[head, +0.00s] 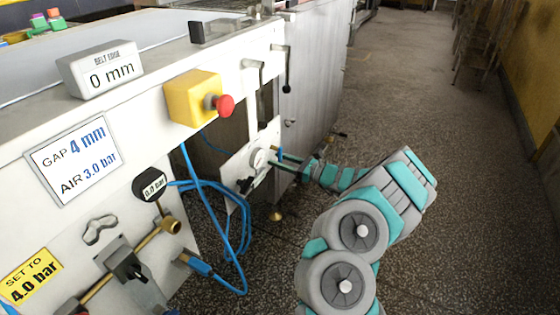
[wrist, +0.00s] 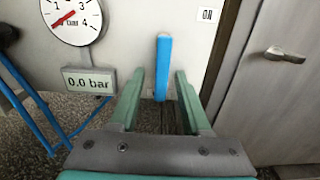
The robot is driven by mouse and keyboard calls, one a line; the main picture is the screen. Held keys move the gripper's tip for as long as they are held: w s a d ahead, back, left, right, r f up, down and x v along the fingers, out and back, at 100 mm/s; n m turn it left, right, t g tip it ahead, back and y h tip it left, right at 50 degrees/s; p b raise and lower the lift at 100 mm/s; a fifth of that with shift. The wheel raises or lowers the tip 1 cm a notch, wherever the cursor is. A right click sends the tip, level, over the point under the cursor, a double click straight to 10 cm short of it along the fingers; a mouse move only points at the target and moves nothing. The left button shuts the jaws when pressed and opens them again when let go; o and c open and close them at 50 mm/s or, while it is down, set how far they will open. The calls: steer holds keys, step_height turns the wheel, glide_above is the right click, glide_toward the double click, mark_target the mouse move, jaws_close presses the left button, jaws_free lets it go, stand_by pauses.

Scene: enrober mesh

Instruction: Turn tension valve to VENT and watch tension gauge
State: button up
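The tension valve's blue lever (wrist: 164,70) stands upright on the white panel in the wrist view, just right of the gauge. My gripper (wrist: 159,88) is open, with one green finger on each side of the lever and a visible gap on both sides. The round tension gauge (wrist: 72,14) has a red needle at the low end of its scale, and the display below (wrist: 88,80) reads 0.0 bar. An ON label (wrist: 207,15) is at upper right; no VENT label is readable. In the head view, my gripper (head: 277,162) reaches the low panel beside the small gauge (head: 258,158).
A red emergency button on a yellow box (head: 200,98) sits above left. Blue hoses (head: 222,188) hang left of the panel. A second black gauge (head: 151,184) reads 0.0 bar. A grey cabinet door (wrist: 280,95) stands right. The floor aisle (head: 400,100) is open.

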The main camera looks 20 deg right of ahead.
steer(key=v, duration=0.8)
steer(key=shift+b, duration=0.3)
stand_by(0.3)
